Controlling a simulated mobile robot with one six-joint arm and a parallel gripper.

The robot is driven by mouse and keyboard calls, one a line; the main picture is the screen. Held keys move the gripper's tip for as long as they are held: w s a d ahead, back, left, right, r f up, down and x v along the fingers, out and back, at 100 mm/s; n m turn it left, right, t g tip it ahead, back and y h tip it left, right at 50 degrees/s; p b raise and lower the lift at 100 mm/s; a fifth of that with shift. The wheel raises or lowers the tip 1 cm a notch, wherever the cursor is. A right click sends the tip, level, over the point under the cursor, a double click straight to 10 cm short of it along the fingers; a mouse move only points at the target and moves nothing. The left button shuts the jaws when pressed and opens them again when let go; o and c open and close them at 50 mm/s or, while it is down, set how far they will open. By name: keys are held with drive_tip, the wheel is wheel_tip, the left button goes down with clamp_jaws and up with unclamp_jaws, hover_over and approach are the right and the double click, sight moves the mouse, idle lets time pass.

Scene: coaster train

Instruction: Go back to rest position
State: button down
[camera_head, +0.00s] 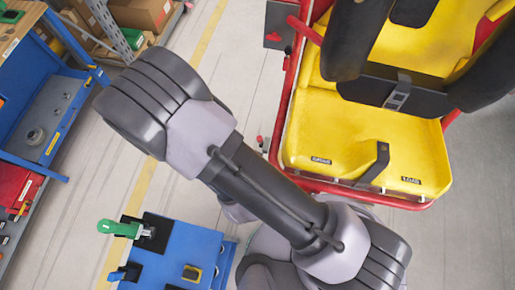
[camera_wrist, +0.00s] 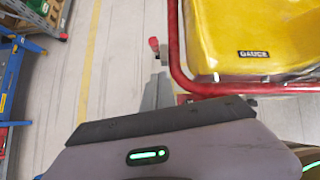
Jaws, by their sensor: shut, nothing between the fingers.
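My arm (camera_head: 265,205) crosses the middle of the head view, bent, with its large dark joint at the upper left. My gripper (camera_wrist: 159,78) shows in the wrist view, with its grey housing and a lit green strip at the bottom. It is shut and empty, over the floor beside the red rail of the coaster car. In the head view the gripper's fingers are hidden by the arm.
The yellow coaster seat (camera_head: 365,140) with its red frame stands at right, close to my arm. A blue table (camera_head: 178,250) with a green-handled tool (camera_head: 120,228) is at lower left. A blue workbench (camera_head: 45,115) and cardboard boxes (camera_head: 140,12) stand farther left. Floor between is clear.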

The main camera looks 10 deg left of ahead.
drive_tip(key=w+a+r+m+g+y+b, duration=0.25)
drive_tip(key=w+m+b, duration=0.5)
drive_tip(key=m, duration=0.75)
drive_tip(key=d+r+m+b, duration=0.55)
drive_tip(key=m+b, duration=0.35)
drive_tip(key=m, duration=0.3)
drive_tip(key=s+d+r+m+b, duration=0.6)
drive_tip(key=s+d+m, duration=0.3)
drive_tip(key=m, duration=0.5)
drive_tip(key=d, duration=0.2)
drive_tip(key=shift+s+d+m, duration=0.2)
drive_tip(key=shift+d+m, duration=0.2)
